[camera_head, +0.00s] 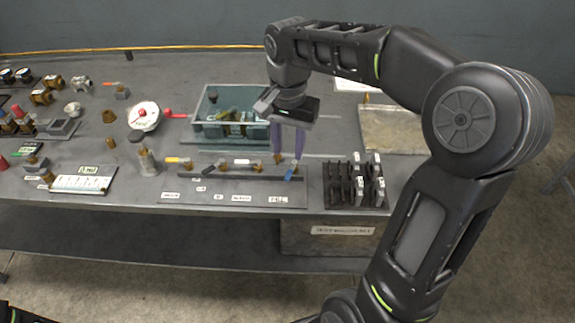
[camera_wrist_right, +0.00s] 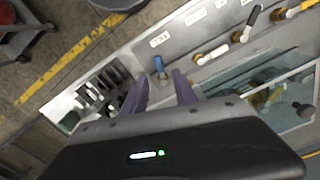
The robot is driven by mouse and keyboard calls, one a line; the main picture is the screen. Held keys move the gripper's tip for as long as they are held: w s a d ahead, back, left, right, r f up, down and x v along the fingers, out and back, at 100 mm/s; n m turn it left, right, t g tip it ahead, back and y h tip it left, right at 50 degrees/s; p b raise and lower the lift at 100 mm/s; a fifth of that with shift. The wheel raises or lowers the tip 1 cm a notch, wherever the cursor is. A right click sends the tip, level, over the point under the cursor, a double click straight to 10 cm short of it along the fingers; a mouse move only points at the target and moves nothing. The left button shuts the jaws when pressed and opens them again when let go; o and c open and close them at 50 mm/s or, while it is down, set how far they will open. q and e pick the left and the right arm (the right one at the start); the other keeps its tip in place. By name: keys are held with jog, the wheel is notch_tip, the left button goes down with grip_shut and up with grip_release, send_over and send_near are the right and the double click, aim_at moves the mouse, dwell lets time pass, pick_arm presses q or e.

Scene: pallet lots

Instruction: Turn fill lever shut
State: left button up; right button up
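A grey valve panel (camera_head: 240,193) lies along the table's front edge with several small levers and white labels. At its right end is a blue-handled lever (camera_head: 290,173), which also shows in the wrist view (camera_wrist_right: 159,66). I cannot read for sure which label says fill. A yellow lever (camera_head: 173,159) is at the panel's left end, and a black lever (camera_wrist_right: 252,18) shows in the wrist view. My right gripper (camera_head: 287,157) points down above the blue lever, its purple fingers apart and empty. In the wrist view the lever is just beyond the fingertips (camera_wrist_right: 160,82).
A teal clear-walled tray (camera_head: 205,132) stands behind the panel. A rack of dark slots (camera_head: 350,187) is right of it, and a metal cylinder (camera_head: 148,162) is left. A round dial with a red handle (camera_head: 144,116) stands further back left.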

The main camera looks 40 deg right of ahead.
aim_at(289, 174)
notch_tip(289, 174, down, 7)
jog(key=shift+f, duration=0.15)
dwell(0.4)
grip_shut()
dwell(0.4)
